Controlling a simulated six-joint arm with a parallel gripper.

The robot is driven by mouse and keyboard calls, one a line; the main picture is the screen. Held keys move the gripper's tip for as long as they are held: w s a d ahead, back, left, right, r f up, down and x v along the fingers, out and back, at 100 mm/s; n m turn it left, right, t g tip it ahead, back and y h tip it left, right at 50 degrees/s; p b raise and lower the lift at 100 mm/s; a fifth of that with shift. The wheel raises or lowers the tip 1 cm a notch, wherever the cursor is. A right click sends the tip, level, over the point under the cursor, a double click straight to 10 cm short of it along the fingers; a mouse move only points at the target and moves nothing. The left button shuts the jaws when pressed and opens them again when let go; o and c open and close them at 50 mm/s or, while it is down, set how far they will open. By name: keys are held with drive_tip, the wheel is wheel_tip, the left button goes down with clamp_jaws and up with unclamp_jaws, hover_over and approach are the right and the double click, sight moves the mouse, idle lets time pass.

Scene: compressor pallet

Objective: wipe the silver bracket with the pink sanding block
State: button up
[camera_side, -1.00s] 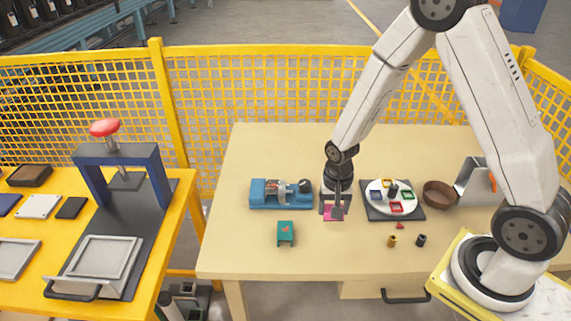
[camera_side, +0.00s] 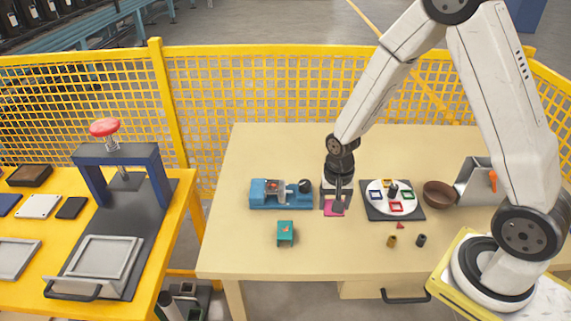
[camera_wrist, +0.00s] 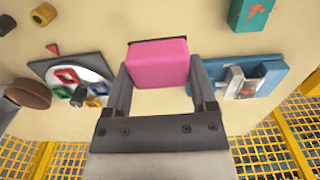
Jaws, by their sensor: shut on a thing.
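The pink sanding block (camera_side: 334,209) is between the fingers of my gripper (camera_side: 336,204), which is shut on it. In the wrist view the block (camera_wrist: 158,62) fills the space between the fingertips of my gripper (camera_wrist: 160,80). A small silver piece, which looks like the silver bracket (camera_wrist: 238,84), sits in the blue vise (camera_wrist: 268,76) and has a red-orange patch on it. In the side view the vise (camera_side: 266,198) is left of my gripper, and the block is apart from it. The block's exact height above the table cannot be told.
A teal block (camera_side: 286,233) with an orange mark is in front of the vise. A white plate (camera_side: 380,207) with coloured square frames and a brown bowl (camera_side: 438,194) are to the right. A bent grey sheet (camera_side: 472,184) stands beyond. The table's back left is clear.

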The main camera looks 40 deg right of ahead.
drive_tip(key=w+a+r, duration=0.1)
drive_tip(key=w, duration=0.9)
drive_tip(key=w+a+r, duration=0.1)
drive_tip(key=w, duration=0.9)
drive_tip(key=shift+a+r, duration=0.25)
drive_tip(key=shift+r, duration=0.15)
drive_tip(key=shift+f, duration=0.1)
